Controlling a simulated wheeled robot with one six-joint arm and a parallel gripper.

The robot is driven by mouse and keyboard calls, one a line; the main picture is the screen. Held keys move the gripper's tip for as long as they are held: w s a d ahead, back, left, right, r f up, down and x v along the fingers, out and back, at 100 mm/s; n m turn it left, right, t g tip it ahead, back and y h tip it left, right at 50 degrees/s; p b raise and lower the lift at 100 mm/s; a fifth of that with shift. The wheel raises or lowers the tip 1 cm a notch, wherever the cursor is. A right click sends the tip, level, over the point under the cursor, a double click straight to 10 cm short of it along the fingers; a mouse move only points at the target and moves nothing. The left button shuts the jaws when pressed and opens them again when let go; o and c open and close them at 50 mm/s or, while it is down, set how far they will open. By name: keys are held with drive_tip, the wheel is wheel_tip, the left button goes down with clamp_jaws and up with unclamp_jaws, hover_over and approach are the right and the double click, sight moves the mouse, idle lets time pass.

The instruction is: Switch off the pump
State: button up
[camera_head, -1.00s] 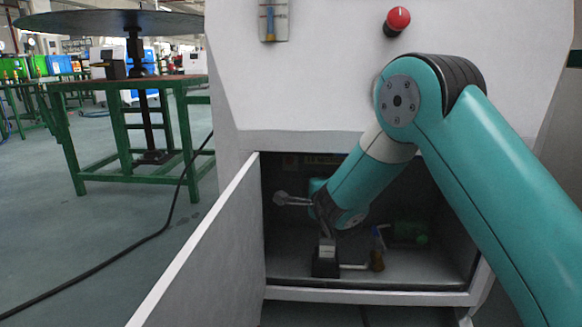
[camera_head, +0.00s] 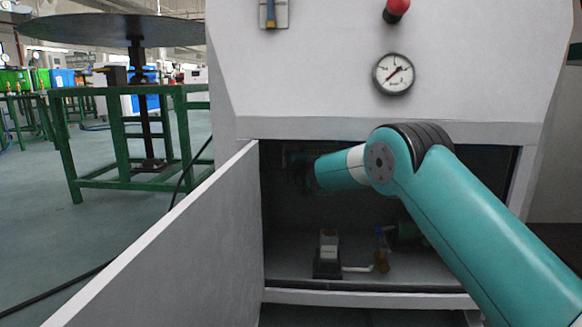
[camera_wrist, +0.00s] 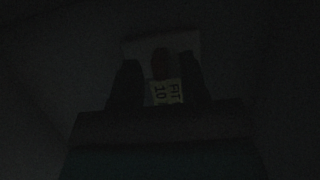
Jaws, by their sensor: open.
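In the head view my arm reaches into the open cabinet (camera_head: 390,304). My gripper (camera_head: 300,172) is in the dark upper left of its inside, hard to make out. In the very dark wrist view my gripper (camera_wrist: 158,62) shows two dark fingers spread apart. A dull reddish part (camera_wrist: 160,66), possibly a switch, shows between the fingers in front of a paler plate (camera_wrist: 190,42). Contact cannot be told. A label (camera_wrist: 163,92) with "10" lies below it. A small black-and-white unit (camera_head: 328,255), possibly the pump, stands upright on the cabinet floor.
A pale pipe (camera_head: 357,268) and an amber-and-blue bottle-like part (camera_head: 381,252) are right of the unit. The open cabinet door (camera_head: 185,245) extends toward the front left. A gauge (camera_head: 393,74) and a red knob (camera_head: 397,10) are on the panel above. A green-framed table (camera_head: 120,180) stands left.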

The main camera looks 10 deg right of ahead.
clamp_jaws()
drive_tip(key=shift+f, duration=0.1)
drive_tip(key=shift+w+f+n+t+y, duration=0.2)
drive_tip(key=shift+f+n+t, duration=0.3)
drive_tip(key=shift+t, duration=0.5)
drive_tip(key=shift+w+f+n+t+y, duration=0.15)
drive_tip(key=shift+f+n+t, duration=0.3)
drive_tip(key=shift+t, duration=0.55)
drive_tip(key=shift+s, duration=0.1)
unclamp_jaws()
